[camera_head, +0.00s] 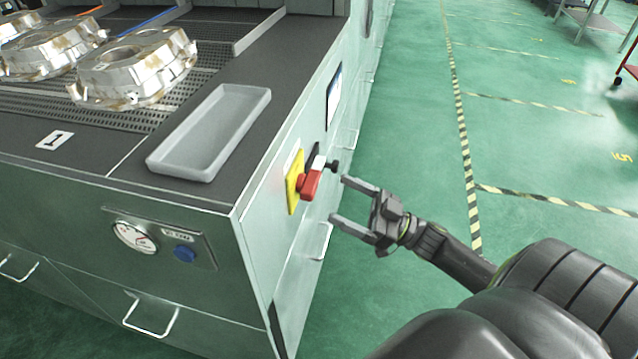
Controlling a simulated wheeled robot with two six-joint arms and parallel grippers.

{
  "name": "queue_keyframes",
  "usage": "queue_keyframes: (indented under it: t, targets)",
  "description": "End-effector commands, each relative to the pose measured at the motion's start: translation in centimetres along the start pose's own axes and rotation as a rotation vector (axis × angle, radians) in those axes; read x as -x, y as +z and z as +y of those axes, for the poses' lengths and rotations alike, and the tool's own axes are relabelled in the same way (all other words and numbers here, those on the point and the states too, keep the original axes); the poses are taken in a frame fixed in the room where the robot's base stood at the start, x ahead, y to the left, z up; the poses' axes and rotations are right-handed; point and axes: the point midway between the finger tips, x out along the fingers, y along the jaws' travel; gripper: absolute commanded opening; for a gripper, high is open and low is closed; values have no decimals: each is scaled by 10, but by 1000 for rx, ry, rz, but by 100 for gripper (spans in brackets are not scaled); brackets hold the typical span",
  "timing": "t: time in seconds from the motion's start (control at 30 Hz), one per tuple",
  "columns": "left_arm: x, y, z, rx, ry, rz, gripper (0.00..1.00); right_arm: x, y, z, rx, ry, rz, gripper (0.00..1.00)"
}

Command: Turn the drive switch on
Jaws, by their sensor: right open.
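The drive switch, a red rotary knob (310,184) on a yellow plate (294,181), is on the right side face of the grey machine cabinet. A small black knob (333,166) sticks out just beyond it. My right gripper (338,200) is open and empty, to the right of the red knob. Its two fingers point left toward the switch, and a small gap seems to separate them from the knob. The exact depth between them is hard to tell. My left gripper is not in view.
A grey empty tray (212,130) lies on the cabinet top (262,92). Several metal castings (136,66) sit on the mesh belt at the upper left. A gauge (134,236) and a blue button (185,254) are on the front face. Green floor (410,120) is clear at right.

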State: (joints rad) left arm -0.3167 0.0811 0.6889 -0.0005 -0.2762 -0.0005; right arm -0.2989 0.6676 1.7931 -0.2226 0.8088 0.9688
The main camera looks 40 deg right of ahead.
Motion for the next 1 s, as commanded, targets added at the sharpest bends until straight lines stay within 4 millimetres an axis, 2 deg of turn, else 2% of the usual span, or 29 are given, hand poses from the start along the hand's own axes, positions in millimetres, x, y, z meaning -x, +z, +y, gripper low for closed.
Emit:
queue_keyframes:
  t: [0.03, 0.1, 0.3, 0.47, 0.73, 0.77, 1.0]
  targets:
    - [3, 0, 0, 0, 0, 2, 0, -13, -3, 0, 1, -1, 7, 87]
    - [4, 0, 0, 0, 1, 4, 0, -27, -2, 0, 1, -1, 6, 87]
    - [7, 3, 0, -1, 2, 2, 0, -54, -1, 0, 0, 1, 3, 87]
    - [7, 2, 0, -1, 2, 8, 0, -63, 0, 0, 0, 0, 0, 87]
    - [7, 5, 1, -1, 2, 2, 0, -64, 0, 0, 0, 1, -1, 87]
    - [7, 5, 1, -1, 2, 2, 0, -64, 0, 0, 0, 1, -1, 86]
    - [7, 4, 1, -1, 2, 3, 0, -64, 0, 0, 0, 1, -1, 55]
